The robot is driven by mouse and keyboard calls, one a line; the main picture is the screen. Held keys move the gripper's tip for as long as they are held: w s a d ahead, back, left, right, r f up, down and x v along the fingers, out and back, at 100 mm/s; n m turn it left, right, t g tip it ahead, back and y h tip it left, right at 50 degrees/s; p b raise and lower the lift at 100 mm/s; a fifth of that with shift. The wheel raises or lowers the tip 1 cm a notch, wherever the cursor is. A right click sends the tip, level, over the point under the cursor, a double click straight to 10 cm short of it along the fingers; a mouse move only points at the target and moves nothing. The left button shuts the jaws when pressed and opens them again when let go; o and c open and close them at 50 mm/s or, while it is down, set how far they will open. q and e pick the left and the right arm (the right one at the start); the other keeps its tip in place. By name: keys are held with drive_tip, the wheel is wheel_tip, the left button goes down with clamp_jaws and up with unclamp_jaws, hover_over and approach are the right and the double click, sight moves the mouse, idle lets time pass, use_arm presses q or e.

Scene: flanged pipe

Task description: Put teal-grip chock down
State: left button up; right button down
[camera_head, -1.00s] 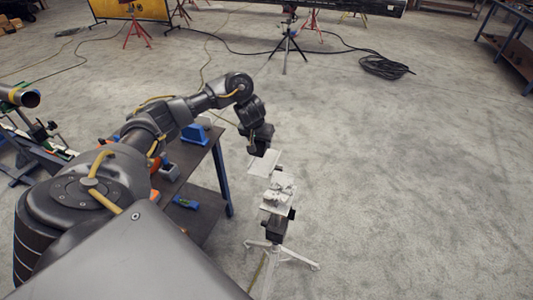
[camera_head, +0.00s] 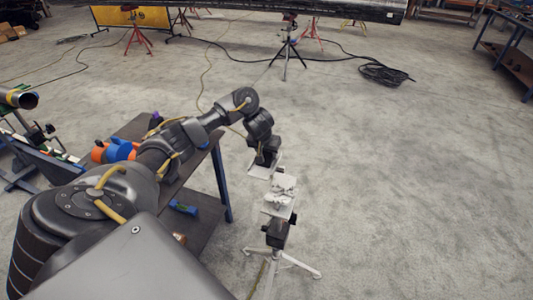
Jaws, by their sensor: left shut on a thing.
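My left gripper (camera_head: 267,157) points down at the far end of the white stand's top, right at a pale flat plate (camera_head: 263,171). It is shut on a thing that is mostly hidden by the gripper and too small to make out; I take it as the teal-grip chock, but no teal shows. I cannot tell whether the held thing touches the plate. The white tripod stand (camera_head: 281,263) carries pale pieces (camera_head: 283,186) on its top, nearer to me than the gripper. My right gripper is not in view.
A dark workbench (camera_head: 193,170) with blue legs stands left of the stand, under my left arm. An orange and blue item (camera_head: 116,150) lies on it, and a blue-green tool (camera_head: 183,207) is on its lower shelf. The floor on the right is open; a black cable coil (camera_head: 385,75) lies far back.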

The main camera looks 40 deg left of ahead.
use_arm(q)
drive_tip(key=shift+f, duration=0.1)
drive_tip(key=o, duration=1.1)
drive_tip(key=r+p, duration=0.2)
drive_tip(key=r, duration=0.1)
drive_tip(key=r+p, duration=0.1)
drive_tip(key=shift+s+r+p, duration=0.3)
drive_tip(key=shift+s+p, duration=0.05)
drive_tip(key=shift+p, duration=0.05)
drive_tip(key=s+p+v, duration=0.1)
drive_tip(key=p+v, duration=0.3)
drive_tip(key=v, duration=0.3)
drive_tip(key=shift+d, duration=0.25)
drive_tip(key=shift+s+r, duration=0.1)
drive_tip(key=shift+r, duration=0.05)
